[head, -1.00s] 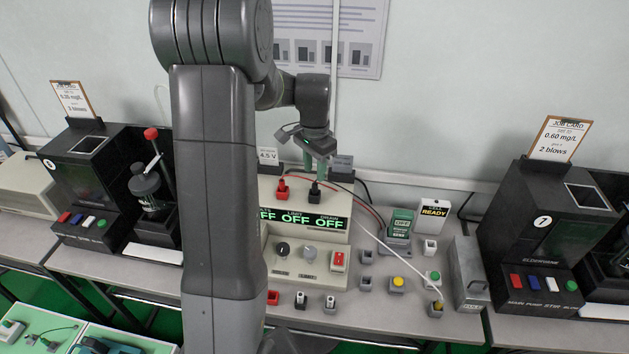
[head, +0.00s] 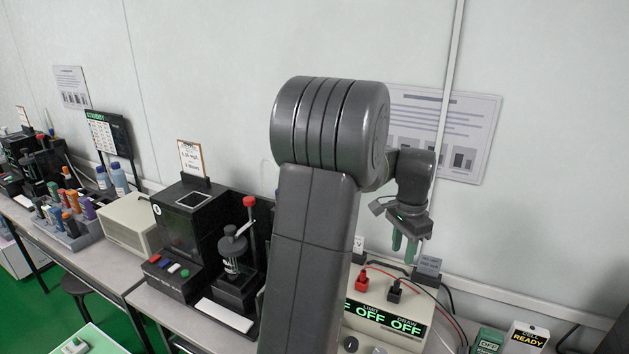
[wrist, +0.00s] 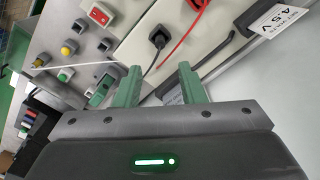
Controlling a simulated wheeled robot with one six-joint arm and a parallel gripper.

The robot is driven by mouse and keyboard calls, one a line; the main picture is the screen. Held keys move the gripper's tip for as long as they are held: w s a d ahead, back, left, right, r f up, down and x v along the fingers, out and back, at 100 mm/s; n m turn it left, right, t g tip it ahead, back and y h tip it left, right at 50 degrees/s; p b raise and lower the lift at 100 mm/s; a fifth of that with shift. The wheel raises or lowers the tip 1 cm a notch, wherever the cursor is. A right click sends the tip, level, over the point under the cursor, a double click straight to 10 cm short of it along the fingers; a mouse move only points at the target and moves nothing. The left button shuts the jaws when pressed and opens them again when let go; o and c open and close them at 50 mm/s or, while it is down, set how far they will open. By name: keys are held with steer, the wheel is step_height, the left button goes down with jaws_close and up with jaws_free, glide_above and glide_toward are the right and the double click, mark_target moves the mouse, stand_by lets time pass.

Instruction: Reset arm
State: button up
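My gripper (head: 404,246) hangs from my raised arm above the back of the bench, in front of the wall. Its green fingers (wrist: 158,84) stand apart with nothing between them in the wrist view. Below it in the head view is a cream power supply (head: 388,322) whose dark display reads OFF. A red plug (head: 361,284) and a black plug (head: 394,291) sit on top of it. The black plug also shows beyond the fingertips in the wrist view (wrist: 158,37), apart from them. My upper arm hides part of the bench.
A black tester (head: 185,235) with a red-knobbed lever press (head: 232,250) stands left of my arm. A READY sign (head: 527,338) is at the lower right. A cream box (head: 130,222) and a bottle rack (head: 70,235) are farther left.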

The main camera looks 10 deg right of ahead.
mark_target(397, 280)
step_height(397, 280, down, 11)
steer(key=shift+f+p, duration=0.2)
steer(key=shift+p, duration=0.1)
step_height(397, 280, up, 3)
steer(key=shift+f, duration=0.1)
steer(key=shift+r, duration=0.6)
steer(key=shift+f, duration=0.1)
